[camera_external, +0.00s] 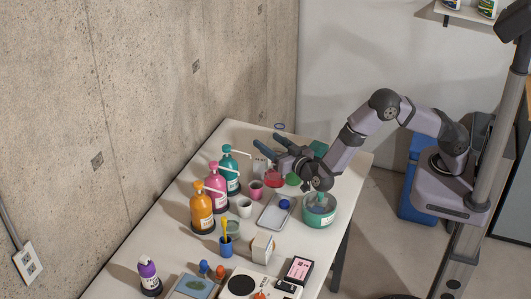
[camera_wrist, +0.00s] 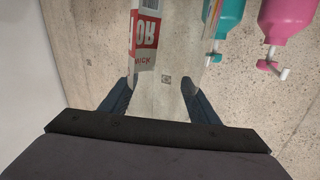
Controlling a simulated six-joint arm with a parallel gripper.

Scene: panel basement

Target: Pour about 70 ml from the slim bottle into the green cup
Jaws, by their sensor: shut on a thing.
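My gripper (camera_external: 268,142) is above the far part of the table, with its blue fingers pointing toward the concrete wall. In the wrist view the fingers are closed around a clear, see-through slim bottle (camera_wrist: 168,100). The wall shows through it, and its liquid level cannot be made out. The bottle is hard to distinguish in the external view. A small green item (camera_external: 292,180), possibly the green cup, is on the table below my wrist, partly hidden by the arm.
Teal (camera_external: 230,170), pink (camera_external: 216,186) and orange (camera_external: 201,212) pump bottles line the wall side. A pink cup (camera_external: 256,190), white cup (camera_external: 244,208), tray (camera_external: 273,215) and teal bowl (camera_external: 320,210) crowd the middle. A red-white carton (camera_wrist: 145,40) is beside the bottle.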

